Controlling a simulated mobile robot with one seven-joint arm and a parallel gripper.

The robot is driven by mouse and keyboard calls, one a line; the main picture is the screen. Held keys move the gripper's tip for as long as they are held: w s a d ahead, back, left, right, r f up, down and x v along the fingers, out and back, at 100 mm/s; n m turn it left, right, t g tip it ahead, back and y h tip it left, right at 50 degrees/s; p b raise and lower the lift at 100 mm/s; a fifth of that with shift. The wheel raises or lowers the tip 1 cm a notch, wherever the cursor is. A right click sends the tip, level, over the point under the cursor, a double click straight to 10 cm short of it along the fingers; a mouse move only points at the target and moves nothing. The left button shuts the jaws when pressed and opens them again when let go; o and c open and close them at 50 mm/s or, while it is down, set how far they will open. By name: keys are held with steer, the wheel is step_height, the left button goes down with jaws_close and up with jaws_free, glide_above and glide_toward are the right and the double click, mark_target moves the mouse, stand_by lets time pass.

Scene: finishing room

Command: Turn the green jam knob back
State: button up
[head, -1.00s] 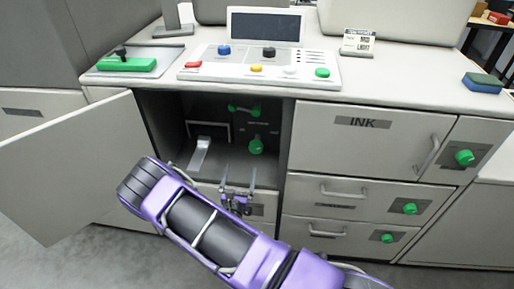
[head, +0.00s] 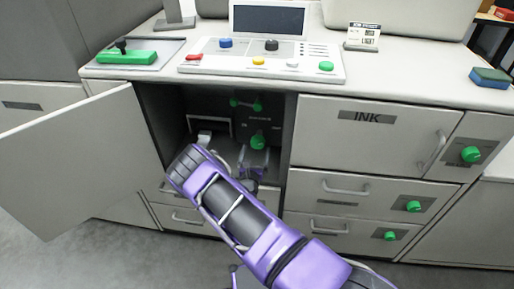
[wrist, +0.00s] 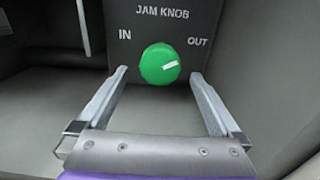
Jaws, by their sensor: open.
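The green jam knob (wrist: 159,65) sits on a dark panel inside the open cabinet, under the label "JAM KNOB", with "IN" to its left and "OUT" to its right. The white mark on it points right and slightly up, toward "OUT". In the head view the knob (head: 258,142) shows just above my gripper (head: 253,160). In the wrist view my gripper (wrist: 158,78) is open, with one finger on each side of the knob and a gap on both sides. I cannot tell how far the fingertips are from the panel.
The cabinet door (head: 75,160) stands open at left. A green handle piece (head: 246,103) is above the knob, and a pale lever (head: 204,138) is to its left. The INK compartment (head: 365,140) closes off the right side. Cabinet walls leave narrow room around my arm.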

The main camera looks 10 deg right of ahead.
mark_target(257, 146)
steer(key=shift+x, duration=1.7)
steer(key=c, duration=1.3)
steer(key=shift+c, duration=0.2)
